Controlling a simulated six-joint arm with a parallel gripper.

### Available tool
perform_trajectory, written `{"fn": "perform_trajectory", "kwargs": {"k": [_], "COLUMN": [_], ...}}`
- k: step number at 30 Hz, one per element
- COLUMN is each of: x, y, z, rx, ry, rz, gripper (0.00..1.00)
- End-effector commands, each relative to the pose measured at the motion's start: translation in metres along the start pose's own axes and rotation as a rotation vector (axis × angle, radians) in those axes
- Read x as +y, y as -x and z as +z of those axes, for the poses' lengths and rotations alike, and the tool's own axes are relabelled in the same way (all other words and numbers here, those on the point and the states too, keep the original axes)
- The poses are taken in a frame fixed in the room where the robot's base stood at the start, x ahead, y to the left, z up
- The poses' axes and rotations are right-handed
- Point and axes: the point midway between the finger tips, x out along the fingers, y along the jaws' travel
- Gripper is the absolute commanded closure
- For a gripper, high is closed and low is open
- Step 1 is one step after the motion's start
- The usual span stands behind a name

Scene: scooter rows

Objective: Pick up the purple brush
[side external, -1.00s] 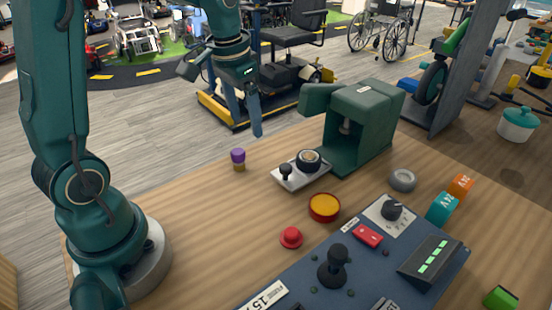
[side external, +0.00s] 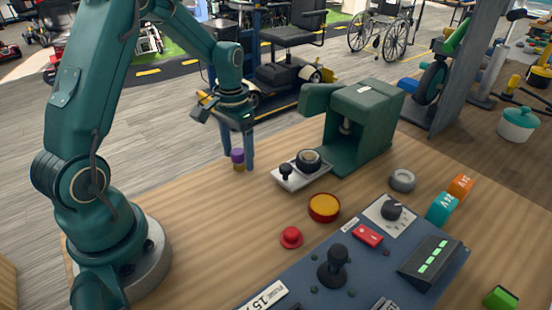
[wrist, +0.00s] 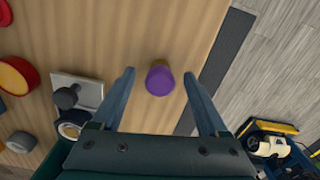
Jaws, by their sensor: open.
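The purple brush (side external: 238,157) stands upright on the wooden table near its far edge, with a purple top and a yellowish-brown lower part. In the wrist view its round purple top (wrist: 160,80) lies between the two fingers. My gripper (side external: 238,160) points down over it, one finger on each side. It also shows in the wrist view (wrist: 158,75), open, with a gap between each finger and the brush. The brush appears untouched.
A metal plate with a black knob and cup (side external: 301,170) sits right of the brush, beside a green box-shaped machine (side external: 362,115). An orange-topped round dish (side external: 324,207) and a red button (side external: 291,237) are nearer the front. The table's edge is close behind the brush.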

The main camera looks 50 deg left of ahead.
Motion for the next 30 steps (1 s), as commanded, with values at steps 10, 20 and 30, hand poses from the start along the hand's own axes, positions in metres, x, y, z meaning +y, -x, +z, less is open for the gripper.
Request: {"fn": "perform_trajectory", "kwargs": {"k": [10, 20, 30], "x": [0.0, 0.0, -0.007], "y": [0.0, 0.003, 0.048], "z": [0.0, 0.0, 0.004], "rx": [0.0, 0.001, 0.005], "ry": [0.0, 0.0, 0.007], "rz": [0.0, 0.0, -0.001], "gripper": [1.0, 1.0, 1.0]}}
